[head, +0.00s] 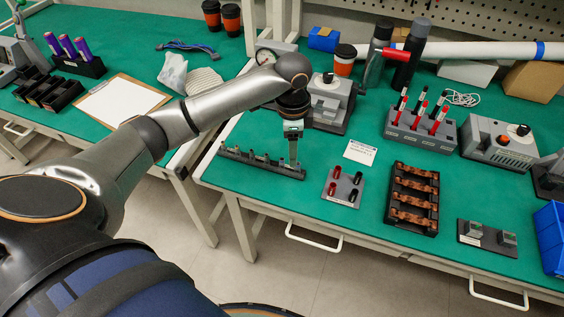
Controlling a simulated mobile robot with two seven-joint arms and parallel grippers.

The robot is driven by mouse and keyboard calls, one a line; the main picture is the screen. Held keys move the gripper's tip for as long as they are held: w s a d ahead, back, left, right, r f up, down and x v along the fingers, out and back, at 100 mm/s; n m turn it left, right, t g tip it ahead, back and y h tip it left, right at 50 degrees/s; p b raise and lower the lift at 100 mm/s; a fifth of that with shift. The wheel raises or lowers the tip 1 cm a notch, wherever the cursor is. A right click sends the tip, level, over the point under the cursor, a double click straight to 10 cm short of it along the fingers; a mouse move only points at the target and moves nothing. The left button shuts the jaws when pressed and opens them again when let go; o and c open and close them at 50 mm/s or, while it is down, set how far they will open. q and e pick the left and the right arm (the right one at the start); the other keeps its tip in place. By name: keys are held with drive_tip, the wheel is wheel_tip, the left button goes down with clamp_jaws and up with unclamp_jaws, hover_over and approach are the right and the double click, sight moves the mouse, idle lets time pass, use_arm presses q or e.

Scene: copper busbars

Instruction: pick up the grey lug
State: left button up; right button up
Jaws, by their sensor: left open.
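A dark narrow rack (242,158) lies near the front edge of the green table and holds a row of several small upright lugs. They look grey, brassy and dark, and are too small to tell apart with certainty. My left gripper (293,163) points down over the right end of this rack, its fingertips close to the last lugs. It is open, and the fingers hide part of that end. I cannot tell whether a grey lug stands between the fingers. My right gripper is not in view.
Right of the rack are a small plate with red and black pieces (343,187), a white card (360,152) and a black tray of copper busbars (412,199). A grey machine (330,103) stands behind the gripper. Green table left of the rack is mostly bare.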

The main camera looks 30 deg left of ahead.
sight(282, 159)
use_arm(q)
drive_tip(key=w+a+r, duration=0.2)
drive_tip(key=a+r, duration=0.2)
drive_tip(key=f, duration=0.4)
drive_tip(key=f+b, duration=0.1)
drive_tip(key=f, duration=0.7)
drive_tip(key=shift+s+f, duration=0.25)
drive_tip(key=shift+c, duration=0.2)
clamp_jaws()
